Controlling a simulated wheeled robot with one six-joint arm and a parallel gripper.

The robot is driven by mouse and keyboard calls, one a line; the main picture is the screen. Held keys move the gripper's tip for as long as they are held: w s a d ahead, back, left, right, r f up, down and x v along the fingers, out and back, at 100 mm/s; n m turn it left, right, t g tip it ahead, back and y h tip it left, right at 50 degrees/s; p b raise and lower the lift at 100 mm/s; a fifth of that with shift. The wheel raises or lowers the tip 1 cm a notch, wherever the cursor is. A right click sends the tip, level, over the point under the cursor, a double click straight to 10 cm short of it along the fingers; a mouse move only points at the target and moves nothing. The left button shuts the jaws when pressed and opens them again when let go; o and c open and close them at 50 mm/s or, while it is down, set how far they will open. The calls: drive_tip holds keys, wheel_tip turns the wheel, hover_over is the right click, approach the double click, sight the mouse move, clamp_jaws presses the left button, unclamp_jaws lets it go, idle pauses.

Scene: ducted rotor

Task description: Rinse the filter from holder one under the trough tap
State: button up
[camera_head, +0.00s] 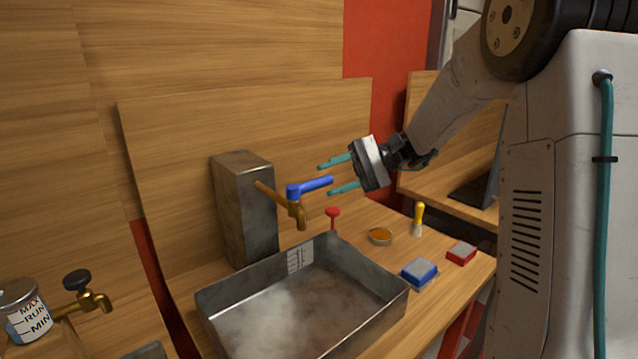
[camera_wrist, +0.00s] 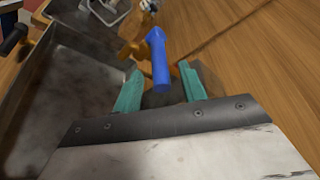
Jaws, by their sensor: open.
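The trough tap (camera_head: 297,210) is brass with a blue lever (camera_head: 316,185), and its spout hangs over the metal trough (camera_head: 375,318). My gripper (camera_head: 326,179) is open, its teal fingers on either side of the lever's free end. In the wrist view the blue lever (camera_wrist: 158,62) lies between the fingers (camera_wrist: 161,68); I cannot tell whether they touch it. No water shows at the spout. A blue holder (camera_head: 420,283) and a red holder (camera_head: 461,259), each with a grey top, sit right of the trough. I see no number on them and cannot identify the filter.
A metal block (camera_head: 245,205) stands behind the tap. A red knob (camera_head: 332,213), a round orange-filled dish (camera_head: 380,236) and a yellow-handled brush (camera_head: 418,218) are by the trough's back right. Another brass tap (camera_head: 92,299) and a marked jar (camera_head: 24,315) are at lower left.

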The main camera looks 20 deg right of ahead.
sight(317, 187)
drive_tip(key=shift+x, duration=1.85)
clamp_jaws()
drive_tip(key=shift+s+d+m+t+h, duration=0.15)
drive_tip(key=shift+s+m+t, duration=0.3)
drive_tip(key=shift+m+t, duration=0.5)
drive_tip(key=shift+s+m+t+h, duration=0.15)
drive_tip(key=shift+s+m+t, duration=0.4)
drive_tip(key=shift+t, duration=0.7)
drive_tip(key=shift+w, duration=0.15)
unclamp_jaws()
